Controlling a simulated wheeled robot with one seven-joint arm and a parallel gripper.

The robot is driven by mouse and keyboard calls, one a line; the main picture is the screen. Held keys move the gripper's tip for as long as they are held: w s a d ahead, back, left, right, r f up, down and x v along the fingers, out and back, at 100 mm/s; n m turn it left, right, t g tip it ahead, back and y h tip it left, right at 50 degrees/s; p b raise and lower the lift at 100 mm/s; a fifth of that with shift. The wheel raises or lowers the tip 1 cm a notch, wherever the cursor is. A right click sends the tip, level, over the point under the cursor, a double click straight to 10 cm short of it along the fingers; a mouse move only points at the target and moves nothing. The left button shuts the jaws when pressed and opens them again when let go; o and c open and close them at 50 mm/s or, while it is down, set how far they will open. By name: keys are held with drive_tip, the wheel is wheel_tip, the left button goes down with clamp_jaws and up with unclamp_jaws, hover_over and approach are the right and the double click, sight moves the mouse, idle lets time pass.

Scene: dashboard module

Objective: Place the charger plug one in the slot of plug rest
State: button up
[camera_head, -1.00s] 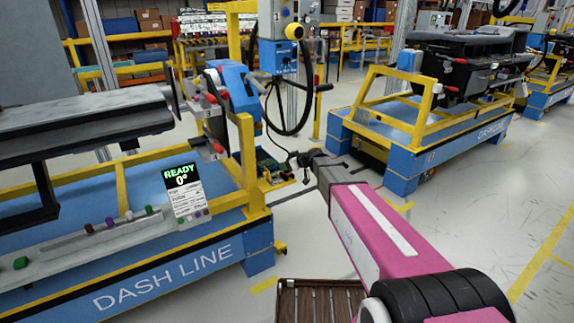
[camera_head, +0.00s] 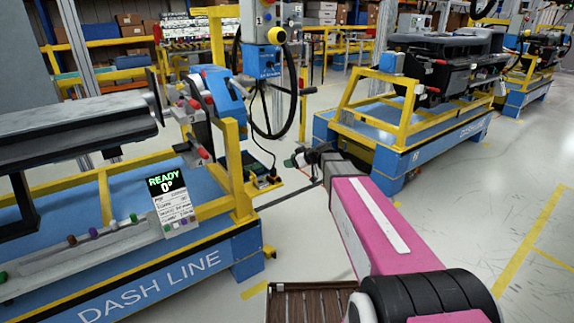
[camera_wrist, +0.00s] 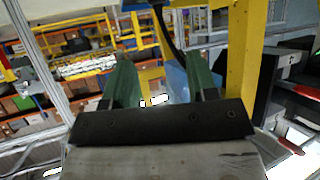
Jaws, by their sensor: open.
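My gripper (camera_head: 297,159) is at the end of my outstretched pink arm, just right of a yellow and green floor fixture (camera_head: 262,182). In the wrist view its two green fingers (camera_wrist: 160,78) stand wide apart, with nothing held between them. A black cable (camera_head: 262,125) hangs from a blue box on a post and runs down toward the fixture. In the wrist view a dark cable (camera_wrist: 168,30) passes behind the gap between the fingers. I cannot make out the charger plug one or the plug rest slot for certain.
A blue and yellow DASH LINE bench (camera_head: 150,270) with a READY sign (camera_head: 172,198) is at left. Another blue bench (camera_head: 370,155) stands at right. A yellow post (camera_wrist: 243,60) is close right of the fingers in the wrist view. The right floor (camera_head: 480,220) is clear.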

drive_tip(key=s+d+f+m+g+h, duration=0.2)
drive_tip(key=s+d+f+m+h, duration=0.1)
drive_tip(key=s, duration=0.6)
drive_tip(key=s+d+f+m+g+h, duration=0.2)
drive_tip(key=s+d+f+m+h, duration=0.2)
drive_tip(key=s+d, duration=0.3)
drive_tip(key=s+d+f+m+g+h, duration=0.2)
drive_tip(key=s+d+f+m+h, duration=0.1)
drive_tip(key=s, duration=0.9)
wheel_tip(320, 180, down, 2)
drive_tip(key=shift+s+d+f+m+g, duration=0.15)
drive_tip(key=shift+d+m+g, duration=0.25)
drive_tip(key=shift+d+m, duration=0.45)
drive_tip(key=shift+d, duration=0.1)
drive_tip(key=shift+c, duration=0.4)
